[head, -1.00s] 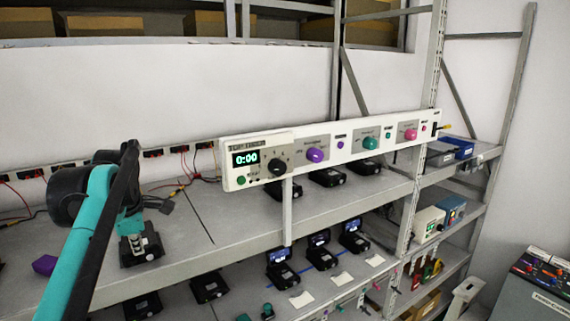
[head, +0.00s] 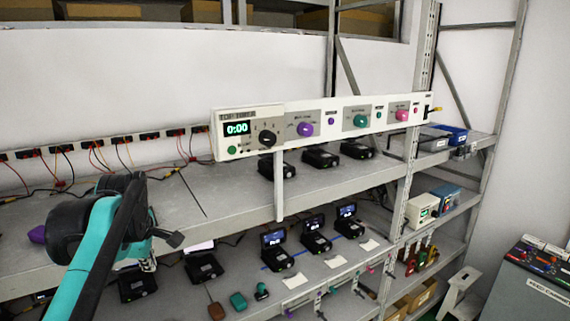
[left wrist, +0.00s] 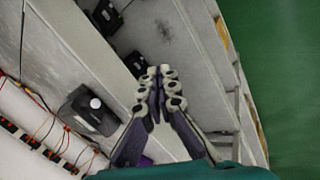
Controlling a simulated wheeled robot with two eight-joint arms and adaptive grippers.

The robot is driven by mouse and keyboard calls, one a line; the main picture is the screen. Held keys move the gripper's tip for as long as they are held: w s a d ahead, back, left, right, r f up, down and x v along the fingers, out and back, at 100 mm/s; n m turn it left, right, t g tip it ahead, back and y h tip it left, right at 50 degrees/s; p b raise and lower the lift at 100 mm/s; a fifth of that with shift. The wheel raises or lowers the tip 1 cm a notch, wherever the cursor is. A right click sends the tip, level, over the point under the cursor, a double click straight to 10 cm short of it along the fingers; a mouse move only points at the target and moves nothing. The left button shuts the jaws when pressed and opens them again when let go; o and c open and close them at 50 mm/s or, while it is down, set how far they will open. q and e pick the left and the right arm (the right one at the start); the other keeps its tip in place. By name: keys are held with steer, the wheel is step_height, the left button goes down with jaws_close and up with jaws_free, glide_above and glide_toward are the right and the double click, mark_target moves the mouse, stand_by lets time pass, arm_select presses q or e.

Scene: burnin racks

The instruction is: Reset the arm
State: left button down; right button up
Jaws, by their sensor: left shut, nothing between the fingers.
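My left arm comes in from the left in the head view, teal and black. Its gripper (head: 146,262) is mostly hidden behind the arm, near the front edge of the upper shelf (head: 240,205). In the left wrist view the left gripper (left wrist: 155,75) has its two fingers together with nothing between them. It is above the shelf edge, apart from the black device (left wrist: 90,110) on the shelf to its left. My right gripper is in neither view.
A white control panel (head: 290,131) reading 0:00 runs across the rack front. Several black devices stand on both shelves, such as one (head: 203,265) on the lower shelf. Wired sockets (head: 105,143) line the back wall. A grey cabinet (head: 530,285) stands at right.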

arm_select(q)
steer(key=s+d+f+m+b, duration=0.4)
steer(key=f+b, duration=0.5)
steer(key=f, duration=0.8)
steer(key=s+d+f+m+t+h+b, duration=0.1)
steer(key=s+d+f+m+b, duration=0.3)
steer(key=f, duration=1.3)
steer(key=s+d+f+m+t+h+b, duration=0.1)
steer(key=s+d+f+m+b, duration=0.4)
steer(key=s+f+m+b, duration=0.5)
step_height(320, 180, down, 7)
steer(key=m+b, duration=0.2)
steer(key=b, duration=0.3)
steer(key=shift+b, duration=0.35)
steer(key=shift+f, duration=0.1)
